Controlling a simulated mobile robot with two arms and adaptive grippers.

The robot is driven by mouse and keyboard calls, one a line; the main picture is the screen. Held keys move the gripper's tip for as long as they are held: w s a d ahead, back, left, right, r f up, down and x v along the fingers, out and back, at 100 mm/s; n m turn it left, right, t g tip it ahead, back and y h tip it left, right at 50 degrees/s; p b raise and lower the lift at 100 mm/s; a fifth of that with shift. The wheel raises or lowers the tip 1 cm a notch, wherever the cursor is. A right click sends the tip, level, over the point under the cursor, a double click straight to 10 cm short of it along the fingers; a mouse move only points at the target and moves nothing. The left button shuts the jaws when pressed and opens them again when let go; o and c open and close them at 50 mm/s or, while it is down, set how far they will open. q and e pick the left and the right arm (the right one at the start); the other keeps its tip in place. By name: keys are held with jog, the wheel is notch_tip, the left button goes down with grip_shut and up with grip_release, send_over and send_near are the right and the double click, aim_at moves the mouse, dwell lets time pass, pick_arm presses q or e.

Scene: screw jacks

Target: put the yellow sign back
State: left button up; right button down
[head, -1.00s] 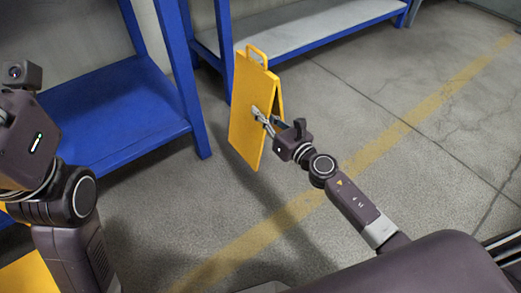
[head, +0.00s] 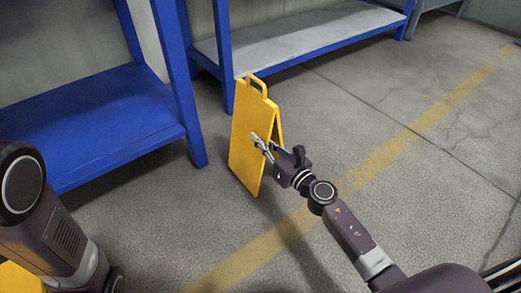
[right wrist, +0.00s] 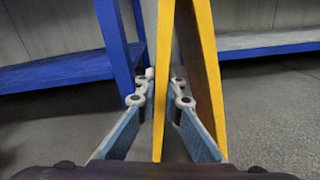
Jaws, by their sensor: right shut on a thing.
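The yellow sign (head: 245,150) is a folding A-shaped board with a handle loop on top. It stands nearly upright near the middle of the head view, in front of the gap between two blue racks. My right gripper (head: 262,145) is shut on one panel of it, at about mid-height. In the right wrist view the panel of the sign (right wrist: 165,70) runs between the two fingers (right wrist: 157,98), with the second panel slanting away to the right. I cannot tell whether its lower edge touches the floor. My left gripper is out of view; only part of that arm shows.
A blue rack (head: 100,120) stands at the left, its post close to the sign. Another rack with a grey shelf (head: 300,40) stands behind. A yellow thing (head: 18,280) shows partly at the lower left. Open concrete floor with a faded yellow stripe (head: 400,145) lies right.

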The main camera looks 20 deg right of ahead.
jog(key=shift+f+b, duration=0.85)
jog(key=shift+f, duration=0.45)
jog(key=shift+f, duration=0.15)
jog(key=c, duration=2.1)
grip_release()
jog(key=shift+f, duration=0.1)
jog(key=shift+s, duration=0.15)
jog(key=b+v, duration=0.1)
jog(key=v, duration=1)
jog(key=shift+s+d+b, duration=0.2)
jog(key=shift+s+b, duration=0.15)
